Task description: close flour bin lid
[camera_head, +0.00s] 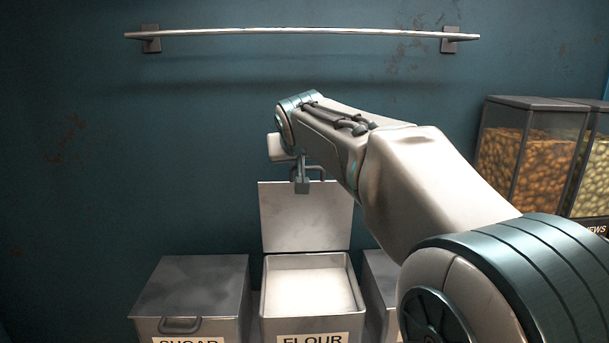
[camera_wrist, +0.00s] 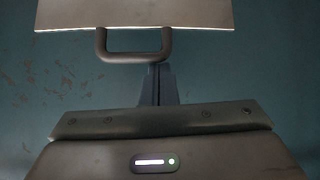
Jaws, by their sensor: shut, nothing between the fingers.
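The flour bin (camera_head: 312,290) is a grey metal box labelled FLOUR, with white flour inside. Its lid (camera_head: 305,218) stands upright at the back of the bin, so the bin is open. My gripper (camera_head: 302,186) is at the top edge of the lid, beside the lid's handle (camera_head: 316,172). In the wrist view the lid (camera_wrist: 135,14) fills the top, with its U-shaped handle (camera_wrist: 134,52) pointing down toward my gripper (camera_wrist: 158,72). The fingers are shut and empty, close to the handle's right side. I cannot tell whether they touch it.
A closed sugar bin (camera_head: 190,290) stands to the left. Another grey bin (camera_head: 378,285) is partly hidden behind my arm at right. Clear containers of nuts (camera_head: 525,150) stand at far right. A metal shelf (camera_head: 300,32) is on the blue wall above.

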